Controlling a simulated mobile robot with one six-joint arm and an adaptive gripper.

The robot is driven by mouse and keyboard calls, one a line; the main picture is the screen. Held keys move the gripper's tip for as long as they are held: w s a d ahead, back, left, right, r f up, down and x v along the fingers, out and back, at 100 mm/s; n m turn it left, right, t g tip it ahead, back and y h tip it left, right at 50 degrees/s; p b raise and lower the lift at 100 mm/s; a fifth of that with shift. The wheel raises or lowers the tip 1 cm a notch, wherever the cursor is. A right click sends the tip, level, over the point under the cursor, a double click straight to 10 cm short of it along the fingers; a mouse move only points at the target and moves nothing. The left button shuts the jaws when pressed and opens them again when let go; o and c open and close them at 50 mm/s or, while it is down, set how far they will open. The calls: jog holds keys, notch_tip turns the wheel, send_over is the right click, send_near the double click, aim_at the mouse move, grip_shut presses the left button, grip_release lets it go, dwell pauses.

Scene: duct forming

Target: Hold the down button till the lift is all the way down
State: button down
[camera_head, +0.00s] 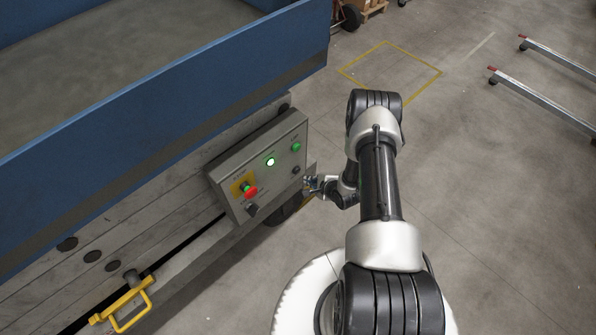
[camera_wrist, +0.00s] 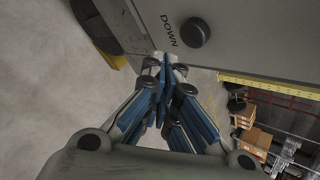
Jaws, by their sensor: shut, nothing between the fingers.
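The grey control panel (camera_head: 262,160) is mounted on the side of the blue-topped lift (camera_head: 180,125). The black down button (camera_head: 296,170) sits near the panel's right edge, below a green button (camera_head: 295,146). In the wrist view the down button (camera_wrist: 195,32) stands out from the panel beside the word DOWN. My gripper (camera_head: 310,185) is shut and empty at the panel's right edge. In the wrist view its fingertips (camera_wrist: 165,62) are together below the button, apart from it, near the panel's edge. The lift's lower parts are partly out of view.
The panel also carries a lit green-white button (camera_head: 270,161) and a red button (camera_head: 250,191) on a yellow plate. A yellow handle (camera_head: 127,306) sticks out at lower left. The floor to the right is open, with a yellow marked square (camera_head: 391,72) and metal rails (camera_head: 540,103).

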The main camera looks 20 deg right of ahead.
jog(key=s, duration=0.1)
jog(key=s+d, duration=0.1)
jog(key=s, duration=0.1)
jog(key=shift+w, duration=0.1)
dwell(1.0)
